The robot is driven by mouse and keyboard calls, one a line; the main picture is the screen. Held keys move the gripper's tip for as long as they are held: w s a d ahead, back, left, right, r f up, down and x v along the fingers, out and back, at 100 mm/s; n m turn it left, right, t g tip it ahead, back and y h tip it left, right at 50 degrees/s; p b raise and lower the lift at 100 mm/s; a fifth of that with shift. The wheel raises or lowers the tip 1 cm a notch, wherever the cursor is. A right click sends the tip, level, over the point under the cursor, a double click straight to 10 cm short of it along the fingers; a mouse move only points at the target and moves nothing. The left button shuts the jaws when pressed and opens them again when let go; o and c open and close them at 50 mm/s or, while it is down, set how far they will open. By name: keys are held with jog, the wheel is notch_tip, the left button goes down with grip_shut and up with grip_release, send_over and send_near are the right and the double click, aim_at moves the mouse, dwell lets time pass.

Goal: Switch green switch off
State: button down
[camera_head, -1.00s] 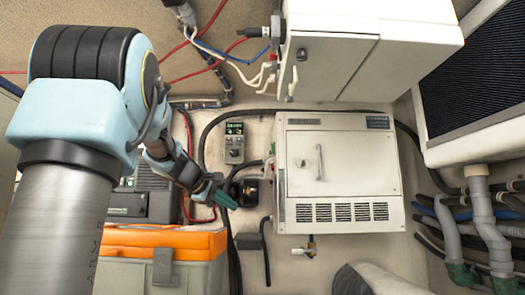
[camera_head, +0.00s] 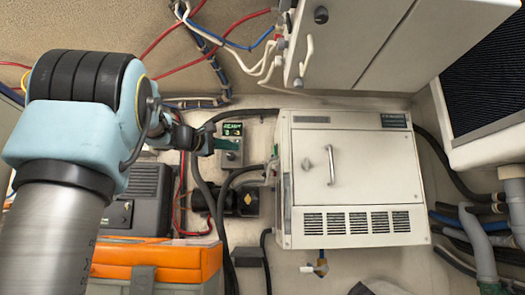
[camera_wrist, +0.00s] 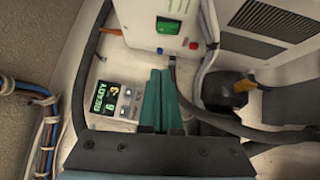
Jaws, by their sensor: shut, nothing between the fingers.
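A green rocker switch (camera_wrist: 168,28) sits in a dark frame on the side of a white cabinet (camera_wrist: 145,15) in the wrist view. I cannot tell its position, and I do not make it out in the head view. My gripper (camera_wrist: 165,78) has its two teal fingers together and empty. In the head view my gripper (camera_head: 226,144) overlaps a small grey control panel (camera_head: 231,155) left of the white cabinet (camera_head: 355,150). In the wrist view the panel (camera_wrist: 118,101) is just left of the fingers, with a lit green READY display. Contact is unclear.
Black hoses (camera_head: 205,190) run down between the panel and the orange-lidded case (camera_head: 165,252). A dark pump-like unit (camera_head: 240,200) sits below the panel. A white overhead cupboard (camera_head: 350,45) and loose wires hang above. A red button (camera_wrist: 193,46) is beside the green switch.

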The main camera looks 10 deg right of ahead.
aim_at(275, 152)
jog(key=s+d+p+x, duration=0.1)
jog(key=p+x, duration=0.5)
jog(key=x, duration=0.6)
jog(key=shift+s+d+p, duration=0.3)
jog(key=shift+s+d, duration=0.2)
jog(key=shift+d, duration=0.15)
jog(key=shift+r, duration=0.15)
jog(key=shift+d+r+m+p, duration=0.1)
jog(key=shift+d+m+p, duration=0.2)
jog(key=shift+p, duration=0.05)
